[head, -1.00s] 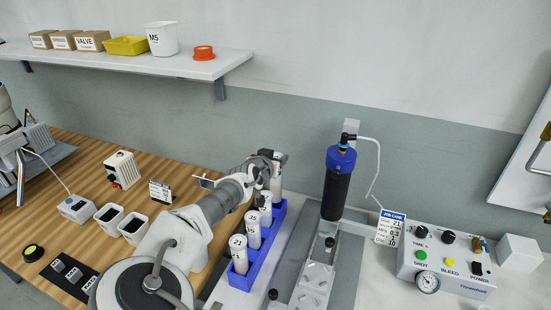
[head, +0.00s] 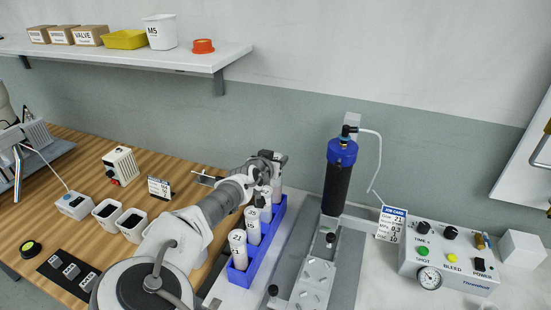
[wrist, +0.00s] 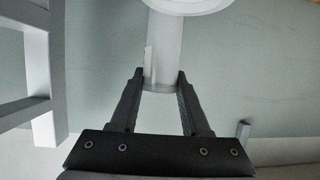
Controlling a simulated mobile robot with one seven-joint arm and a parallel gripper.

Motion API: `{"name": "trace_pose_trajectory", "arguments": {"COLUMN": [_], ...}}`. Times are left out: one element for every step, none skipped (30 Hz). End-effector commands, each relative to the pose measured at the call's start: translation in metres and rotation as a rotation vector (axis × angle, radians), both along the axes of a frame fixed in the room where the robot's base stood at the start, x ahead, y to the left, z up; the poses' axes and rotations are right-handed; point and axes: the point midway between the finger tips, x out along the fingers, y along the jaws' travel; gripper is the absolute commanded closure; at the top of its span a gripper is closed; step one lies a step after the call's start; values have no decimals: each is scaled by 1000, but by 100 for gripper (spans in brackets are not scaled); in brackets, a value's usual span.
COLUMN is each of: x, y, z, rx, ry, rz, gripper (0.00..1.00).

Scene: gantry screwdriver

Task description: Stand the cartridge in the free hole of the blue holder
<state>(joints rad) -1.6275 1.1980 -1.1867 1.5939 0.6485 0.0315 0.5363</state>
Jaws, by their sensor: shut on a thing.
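My gripper (head: 272,161) is shut on a pale cartridge (head: 277,183) above the far end of the blue holder (head: 263,249). The held cartridge looks upright, and its lower end is close to or inside the holder's far end; I cannot tell which. In the wrist view my gripper's two dark fingers (wrist: 162,88) close on the cartridge's pale barrel (wrist: 163,62), with its white round flange above. Several white cartridges stand in the holder in a row, the nearest (head: 238,248) marked 21. The free hole itself is hidden.
A dispenser with a blue-topped dark barrel (head: 337,185) stands on a plate right of the holder. A control box (head: 447,262) and a job card (head: 391,223) are further right. White bins (head: 131,224) stand on the wooden bench at left. A shelf (head: 190,58) hangs above.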

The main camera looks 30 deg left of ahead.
Motion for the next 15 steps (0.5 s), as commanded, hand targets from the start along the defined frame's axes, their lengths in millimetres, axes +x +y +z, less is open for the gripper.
{"name": "trace_pose_trajectory", "arguments": {"x": [0, 0, 0, 0, 0, 0, 0, 0, 0, 0, 0, 0, 0, 0, 0], "y": [0, 0, 0, 0, 0, 0, 0, 0, 0, 0, 0, 0, 0, 0, 0], "z": [-3, -4, -5, -6, -7, -8, -9, -10, -11, -12, -13, -14, -15, -16, -17], "rx": [0, 0, 0, 0, 0, 0, 0, 0, 0, 0, 0, 0, 0, 0, 0], "ry": [0, 0, 0, 0, 0, 0, 0, 0, 0, 0, 0, 0, 0, 0, 0], "rz": [0, 0, 0, 0, 0, 0, 0, 0, 0, 0, 0, 0, 0, 0, 0], "gripper": [100, 100, 100, 100, 100, 100, 100, 100, 100, 100, 100, 100, 100, 100, 100]}}
